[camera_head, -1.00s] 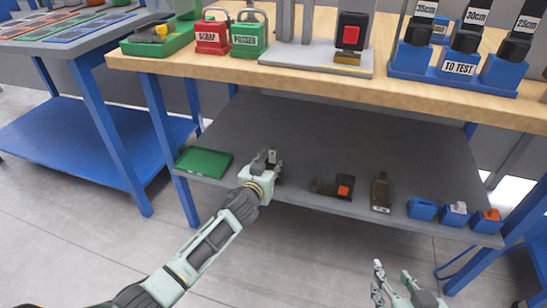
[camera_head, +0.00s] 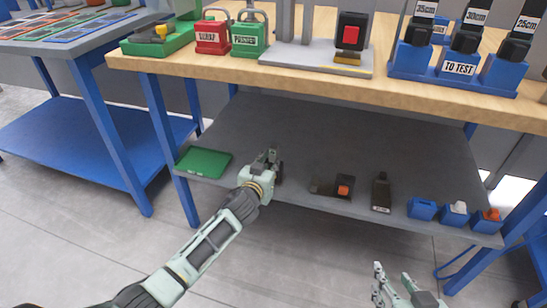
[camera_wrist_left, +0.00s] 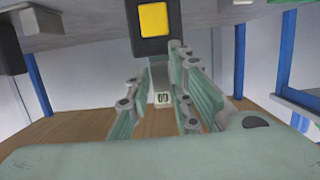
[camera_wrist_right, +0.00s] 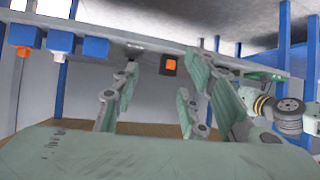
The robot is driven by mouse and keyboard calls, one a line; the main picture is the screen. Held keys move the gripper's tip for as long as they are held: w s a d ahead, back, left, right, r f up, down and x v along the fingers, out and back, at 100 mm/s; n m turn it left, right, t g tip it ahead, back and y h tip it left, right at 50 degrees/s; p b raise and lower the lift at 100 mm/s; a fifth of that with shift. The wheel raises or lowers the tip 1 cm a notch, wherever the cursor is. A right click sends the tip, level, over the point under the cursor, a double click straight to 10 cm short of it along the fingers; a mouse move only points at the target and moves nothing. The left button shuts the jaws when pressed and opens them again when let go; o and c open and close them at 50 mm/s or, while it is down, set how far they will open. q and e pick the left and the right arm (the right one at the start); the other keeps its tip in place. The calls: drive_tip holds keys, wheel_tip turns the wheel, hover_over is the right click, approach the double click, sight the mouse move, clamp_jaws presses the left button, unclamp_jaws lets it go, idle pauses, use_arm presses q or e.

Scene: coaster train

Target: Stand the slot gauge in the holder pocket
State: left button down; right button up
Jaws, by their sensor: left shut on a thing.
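My left gripper (camera_head: 268,158) is at the front edge of the lower shelf, right of the green tray. In the left wrist view, the left gripper (camera_wrist_left: 157,75) is shut on a dark tool with a yellow face (camera_wrist_left: 154,20) and a grey strip ending in a small white label; I cannot tell for sure that it is the slot gauge. In the head view the hand largely hides it. My right gripper (camera_head: 396,284) is open and empty in front of the shelf; it also shows in the right wrist view (camera_wrist_right: 160,80). I cannot tell which pocket is the holder pocket.
On the lower shelf lie a green tray (camera_head: 203,171), an orange-marked block (camera_head: 343,190), a dark labelled tool (camera_head: 381,198) and small blue bins (camera_head: 421,213). The bench above carries a blue TO TEST rack (camera_head: 440,80) and red and green boxes. The rear shelf is clear.

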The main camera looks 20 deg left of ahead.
drive_tip(key=s+d+f+g+h+p, duration=0.1)
drive_tip(key=s+d+f+g+p, duration=0.1)
drive_tip(key=s, duration=0.4)
drive_tip(key=s+d+f+g+h+p, duration=0.1)
drive_tip(key=s+d+f+g+p, duration=0.1)
drive_tip(key=s+f+g, duration=0.3)
drive_tip(key=shift+s+d+g+p, duration=0.25)
drive_tip(key=shift+s+g+p, duration=0.15)
drive_tip(key=shift+s+p, duration=0.45)
idle(1.7)
drive_tip(key=shift+f, duration=0.1)
idle(0.3)
